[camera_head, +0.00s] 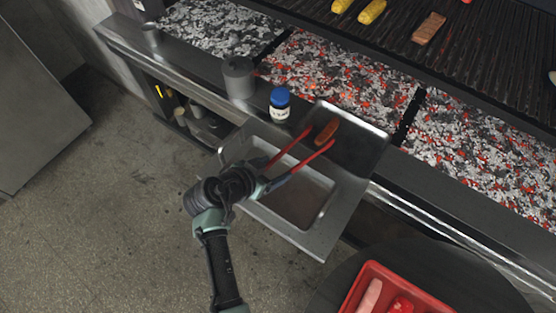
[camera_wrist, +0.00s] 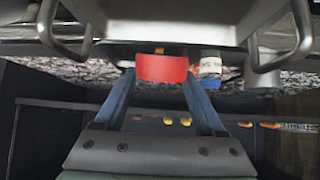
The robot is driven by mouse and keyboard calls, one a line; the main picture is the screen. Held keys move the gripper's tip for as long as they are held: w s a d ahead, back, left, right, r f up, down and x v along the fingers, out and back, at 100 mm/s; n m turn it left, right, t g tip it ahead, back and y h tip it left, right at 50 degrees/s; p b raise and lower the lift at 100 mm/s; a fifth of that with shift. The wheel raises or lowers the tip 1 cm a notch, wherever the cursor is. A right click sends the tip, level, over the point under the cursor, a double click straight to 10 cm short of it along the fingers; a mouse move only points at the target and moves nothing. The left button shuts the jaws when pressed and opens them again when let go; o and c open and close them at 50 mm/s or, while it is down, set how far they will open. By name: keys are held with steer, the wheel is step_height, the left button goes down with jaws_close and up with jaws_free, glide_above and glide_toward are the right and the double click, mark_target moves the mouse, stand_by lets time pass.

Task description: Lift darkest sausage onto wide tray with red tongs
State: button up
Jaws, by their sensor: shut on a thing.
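My gripper (camera_head: 262,187) is shut on the red tongs (camera_head: 318,154), whose two arms reach up and right from it. In the wrist view, the red tongs (camera_wrist: 162,68) fill the gap between the blue-grey fingers of my gripper (camera_wrist: 161,80). A brown-orange sausage (camera_head: 327,132) appears between the tong tips, over the dark flat metal tray (camera_head: 362,150). I cannot tell whether the tips touch it or whether it rests on the tray. Only a small brown bit of it (camera_wrist: 159,50) shows in the wrist view.
A sunken metal basin (camera_head: 325,222) lies below the tongs. A blue-capped bottle (camera_head: 280,104) and a grey metal pot (camera_head: 238,77) stand on the ledge. Glowing coals (camera_head: 335,78) lie behind. Yellow corn (camera_head: 372,12) and a brown slab (camera_head: 429,28) lie on the grill. A red crate (camera_head: 362,272) is at lower right.

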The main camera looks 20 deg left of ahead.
steer(key=p+v, duration=0.2)
steer(key=r+p+v, duration=0.1)
steer(key=p+v, duration=0.1)
steer(key=v, duration=0.1)
steer(key=w+p+v, duration=0.1)
steer(key=p+v, duration=0.1)
steer(key=v, duration=0.1)
steer(key=shift+d+r, duration=0.15)
steer(key=shift+d, duration=0.05)
steer(key=shift+s+a+r, duration=0.1)
steer(key=shift+s+r, duration=0.1)
steer(key=shift+s, duration=0.15)
